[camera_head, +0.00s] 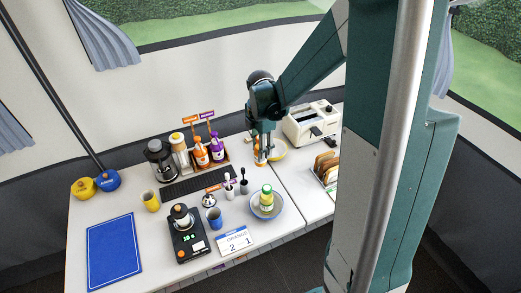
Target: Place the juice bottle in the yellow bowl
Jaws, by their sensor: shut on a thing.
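My gripper (262,148) points down over the back middle of the table. It is shut on an orange and white bottle (261,159), probably the juice bottle; its label is too small to read. The yellow bowl (280,154) is right beside the held bottle, to its right, and partly hidden by the gripper. Whether the bottle is in front of the bowl or over its rim I cannot tell.
A yellow bottle with a green cap (266,197) stands in a grey-blue bowl (280,212). A toaster (312,124) and a toast rack (327,168) stand on the right. A bottle crate (220,163) is left of the gripper. A blue mat (114,252) lies front left.

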